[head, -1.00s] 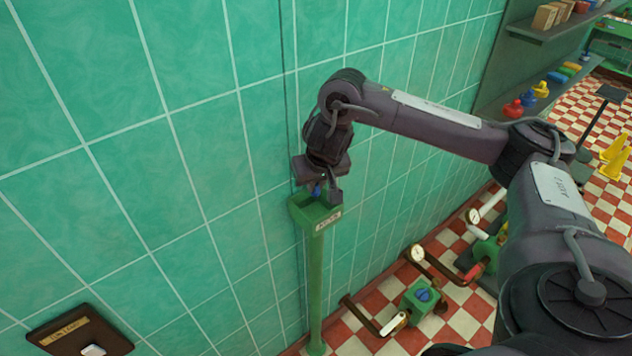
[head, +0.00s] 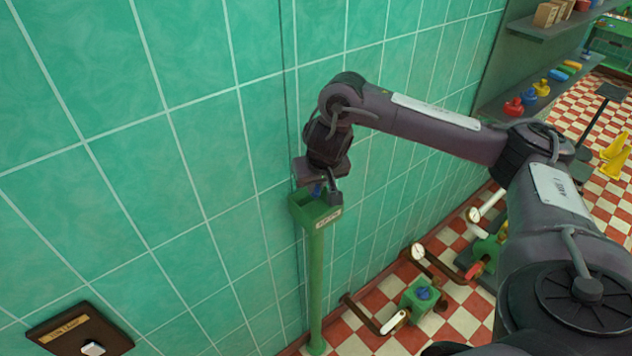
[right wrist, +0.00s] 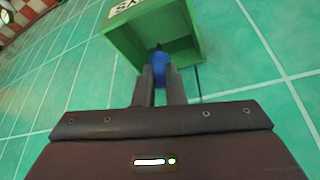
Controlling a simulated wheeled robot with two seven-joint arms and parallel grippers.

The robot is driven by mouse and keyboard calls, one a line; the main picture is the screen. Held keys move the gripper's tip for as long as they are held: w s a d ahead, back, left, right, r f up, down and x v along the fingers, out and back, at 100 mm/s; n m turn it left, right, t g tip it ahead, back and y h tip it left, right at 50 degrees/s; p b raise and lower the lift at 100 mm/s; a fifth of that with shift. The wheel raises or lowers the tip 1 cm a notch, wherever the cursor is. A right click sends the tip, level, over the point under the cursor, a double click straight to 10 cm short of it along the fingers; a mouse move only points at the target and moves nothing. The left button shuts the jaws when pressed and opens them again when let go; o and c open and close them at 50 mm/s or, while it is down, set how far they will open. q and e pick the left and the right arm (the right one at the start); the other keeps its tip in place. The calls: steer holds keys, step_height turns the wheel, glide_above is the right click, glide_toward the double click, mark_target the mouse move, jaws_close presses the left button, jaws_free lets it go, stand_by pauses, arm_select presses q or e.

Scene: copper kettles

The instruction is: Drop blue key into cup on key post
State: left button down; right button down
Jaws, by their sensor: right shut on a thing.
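The blue key (right wrist: 159,68) is between the fingertips of my right gripper (right wrist: 161,78), which is shut on it. The square green cup (head: 303,212) stands on top of the green key post (head: 316,280), against the tiled wall. In the right wrist view the open cup (right wrist: 192,62) lies right ahead of the fingertips. The key is at the cup's mouth; whether it touches the cup, I cannot tell. My left gripper is out of view.
A green tiled wall (head: 90,100) runs close behind the post. A brown wall plate with a white button (head: 92,347) is at lower left. Pipes with gauges and a green valve box (head: 421,300) stand on the floor to the right. Shelves (head: 535,100) are at upper right.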

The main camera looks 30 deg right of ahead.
steer(key=shift+f, duration=0.95)
stand_by(0.5)
steer(key=c, duration=1.4)
jaws_free()
steer(key=shift+s+r, duration=0.2)
steer(key=shift+r, duration=0.3)
steer(key=p+v, duration=0.3)
steer(key=v, duration=0.3)
steer(key=shift+s+r, duration=0.2)
steer(key=shift+r, duration=0.1)
steer(key=shift+a, duration=0.1)
